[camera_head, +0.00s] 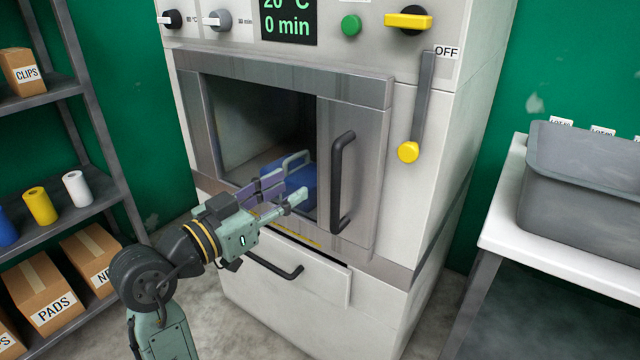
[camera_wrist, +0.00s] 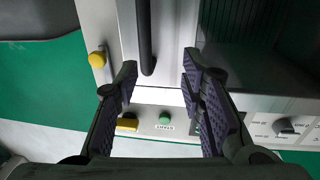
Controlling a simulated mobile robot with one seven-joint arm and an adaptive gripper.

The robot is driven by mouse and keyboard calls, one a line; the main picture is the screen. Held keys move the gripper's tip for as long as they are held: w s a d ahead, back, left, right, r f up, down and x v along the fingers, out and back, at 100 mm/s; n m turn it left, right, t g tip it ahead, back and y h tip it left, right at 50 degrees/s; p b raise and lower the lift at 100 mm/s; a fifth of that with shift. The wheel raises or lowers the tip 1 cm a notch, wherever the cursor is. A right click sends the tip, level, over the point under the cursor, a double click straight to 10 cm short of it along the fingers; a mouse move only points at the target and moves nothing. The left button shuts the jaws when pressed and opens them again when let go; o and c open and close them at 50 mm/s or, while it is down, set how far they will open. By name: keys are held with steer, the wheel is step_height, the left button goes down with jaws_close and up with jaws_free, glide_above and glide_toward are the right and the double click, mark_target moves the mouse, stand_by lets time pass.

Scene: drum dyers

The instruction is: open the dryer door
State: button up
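The dryer door (camera_head: 362,150) is a steel-framed panel with a dark window, on the front of the white dryer. It looks shut. Its black vertical bar handle (camera_head: 342,182) is on the right side of the door. My gripper (camera_head: 296,187) is in front of the window, left of the handle, with its fingers apart and nothing between them that I can see in the head view. In the wrist view, which looks upside down, the handle (camera_wrist: 145,35) ends between the open fingertips, closer to the left finger. I cannot see contact. A blue object (camera_head: 300,185) shows behind the window.
A drawer (camera_head: 330,280) with a black handle is below the door, under my gripper. A yellow-knobbed lever (camera_head: 409,151) by an OFF label is right of the door. A shelf rack (camera_head: 60,85) stands left; a table with a grey tub (camera_head: 580,190) stands right.

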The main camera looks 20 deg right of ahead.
mark_target(332, 178)
steer(key=shift+m+g, duration=0.3)
steer(key=shift+g, duration=0.3)
steer(key=p+x, duration=0.1)
steer(key=x, duration=0.2)
steer(key=s+p+x, duration=0.1)
steer(key=x, duration=0.3)
steer(key=p+x, duration=0.1)
steer(key=x, duration=0.3)
steer(key=shift+s+d+f, duration=0.15)
steer(key=shift+d+f, duration=0.25)
steer(key=shift+d, duration=0.1)
jaws_close()
